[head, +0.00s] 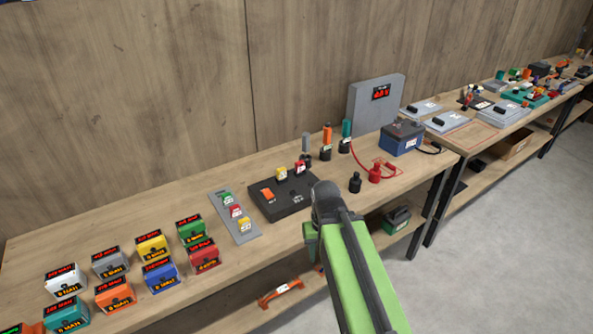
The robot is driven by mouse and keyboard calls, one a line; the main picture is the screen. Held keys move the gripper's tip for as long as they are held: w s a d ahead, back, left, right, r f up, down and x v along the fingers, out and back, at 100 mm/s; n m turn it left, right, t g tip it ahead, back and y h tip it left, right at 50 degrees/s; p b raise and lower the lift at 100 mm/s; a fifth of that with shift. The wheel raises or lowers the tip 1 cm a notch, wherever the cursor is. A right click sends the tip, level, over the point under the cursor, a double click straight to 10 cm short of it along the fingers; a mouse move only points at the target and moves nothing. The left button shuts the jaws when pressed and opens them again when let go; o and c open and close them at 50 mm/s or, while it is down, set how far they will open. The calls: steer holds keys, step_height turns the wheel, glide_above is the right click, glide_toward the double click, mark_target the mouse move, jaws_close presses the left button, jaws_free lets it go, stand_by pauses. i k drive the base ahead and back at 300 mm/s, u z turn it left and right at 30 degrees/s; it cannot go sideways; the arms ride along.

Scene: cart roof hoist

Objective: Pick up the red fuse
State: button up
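One red fuse (236,211) sits on a grey strip holder, between a green fuse (227,197) and a yellow fuse (244,224). Another red fuse (300,167) stands on a black fuse box (312,187), to the right of a second yellow fuse (281,173). Both red fuses carry a pale label too small to read. My green arm reaches up from the lower right, and its dark joint is in front of the fuse box's right edge. My gripper's fingers do not show.
Coloured labelled boxes (152,247) fill the bench's left part. Right of the fuse box stand dark terminals (355,182), screwdriver-like tools (327,137) and a blue battery (402,138) with a red cable. A grey panel (377,103) stands behind. Bare wood lies in front of the strip.

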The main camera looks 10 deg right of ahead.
mark_target(299, 166)
steer(key=u, duration=3.2)
steer(key=k, duration=0.2)
steer(key=u, duration=0.95)
steer(key=k, duration=1.8)
steer(key=z, duration=1.55)
steer(key=i, duration=1)
steer(key=z, duration=0.1)
